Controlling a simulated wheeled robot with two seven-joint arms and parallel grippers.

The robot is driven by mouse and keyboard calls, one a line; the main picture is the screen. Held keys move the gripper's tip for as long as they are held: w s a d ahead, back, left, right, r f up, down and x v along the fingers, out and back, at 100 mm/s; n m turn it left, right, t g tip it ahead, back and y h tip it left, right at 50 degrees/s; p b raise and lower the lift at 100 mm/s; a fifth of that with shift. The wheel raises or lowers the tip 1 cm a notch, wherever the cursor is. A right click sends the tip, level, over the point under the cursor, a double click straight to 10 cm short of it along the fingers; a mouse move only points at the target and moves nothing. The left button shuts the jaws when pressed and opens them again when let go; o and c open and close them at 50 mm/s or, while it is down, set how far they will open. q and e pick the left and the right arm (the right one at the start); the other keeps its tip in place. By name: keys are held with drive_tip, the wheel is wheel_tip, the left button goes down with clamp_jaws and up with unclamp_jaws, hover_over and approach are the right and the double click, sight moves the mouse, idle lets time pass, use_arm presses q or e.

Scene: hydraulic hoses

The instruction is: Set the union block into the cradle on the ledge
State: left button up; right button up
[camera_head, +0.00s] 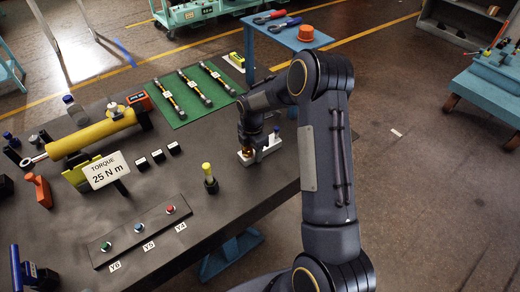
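My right gripper (248,148) points down at the right edge of the dark table, low over a small white holder (268,151). A small brass-coloured piece shows at its fingertips; I cannot tell whether this is the union block or whether the fingers grip it. The fingers are too small and dark to show whether they are open. The white holder has a blue-topped part at its right end. It may be the cradle, but my arm partly covers it. My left gripper is not in view.
A green mat (193,92) with several hoses lies behind. A yellow cylinder (105,132), a torque sign (106,170), a yellow-topped post (209,178) and a button panel (140,229) stand left. A blue side table (278,42) holds tools and an orange cap (306,33).

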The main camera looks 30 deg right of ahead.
drive_tip(key=c, duration=0.5)
drive_tip(key=shift+r, duration=0.2)
drive_tip(key=shift+c, duration=0.2)
drive_tip(key=shift+r, duration=0.65)
drive_tip(key=s+d+r+b, duration=0.3)
drive_tip(key=s+r+b, duration=0.1)
drive_tip(key=s+r, duration=0.7)
drive_tip(key=shift+s+d+r, duration=0.2)
drive_tip(key=shift+s+d, duration=0.2)
drive_tip(key=shift+s, duration=0.85)
